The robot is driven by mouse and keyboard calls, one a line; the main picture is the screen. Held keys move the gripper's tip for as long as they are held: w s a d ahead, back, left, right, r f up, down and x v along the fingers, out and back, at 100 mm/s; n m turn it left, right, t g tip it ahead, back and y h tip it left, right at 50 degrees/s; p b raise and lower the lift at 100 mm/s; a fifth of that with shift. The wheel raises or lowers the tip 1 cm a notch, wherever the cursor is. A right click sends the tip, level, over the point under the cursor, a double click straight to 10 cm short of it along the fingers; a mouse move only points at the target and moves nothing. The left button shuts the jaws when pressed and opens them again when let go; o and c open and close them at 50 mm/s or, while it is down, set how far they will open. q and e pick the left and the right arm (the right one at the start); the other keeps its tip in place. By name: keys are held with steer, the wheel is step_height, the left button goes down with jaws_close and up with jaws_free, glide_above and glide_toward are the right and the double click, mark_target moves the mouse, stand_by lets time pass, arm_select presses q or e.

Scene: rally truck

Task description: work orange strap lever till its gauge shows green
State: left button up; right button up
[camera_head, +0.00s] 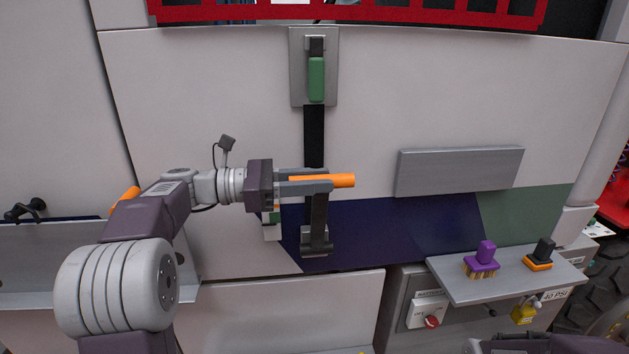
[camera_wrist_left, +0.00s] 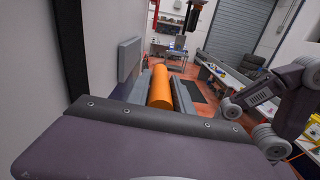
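The orange strap lever (camera_head: 344,181) sticks out to the right from the black strap (camera_head: 314,135) on the white truck side panel, lying about level. My left gripper (camera_head: 318,181) reaches in from the left with a finger on each side of the lever, shut on it. In the left wrist view the orange handle (camera_wrist_left: 161,88) lies between the two grey fingers. A small gauge plate (camera_head: 272,230) with some green and white shows below the gripper; its upper part is hidden and I cannot read it. My right arm (camera_wrist_left: 285,95) shows in the left wrist view; its fingers are too small to judge.
A green-handled buckle (camera_head: 316,80) sits at the strap's top. A grey plate (camera_head: 458,170) juts from the panel at right.

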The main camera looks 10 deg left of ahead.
arm_select(q)
steer(key=o, duration=0.3)
steer(key=shift+w+f, duration=0.15)
steer(key=shift+w, duration=0.55)
steer(key=shift+s, duration=0.45)
steer(key=shift+a, duration=0.3)
steer(key=b+v, duration=0.3)
steer(key=v, duration=0.5)
steer(key=shift+s+a, duration=0.15)
steer(key=shift+a, duration=0.1)
arm_select(e)
steer(key=f, duration=0.3)
steer(key=shift+w+f, duration=0.25)
steer(key=shift+f, duration=0.1)
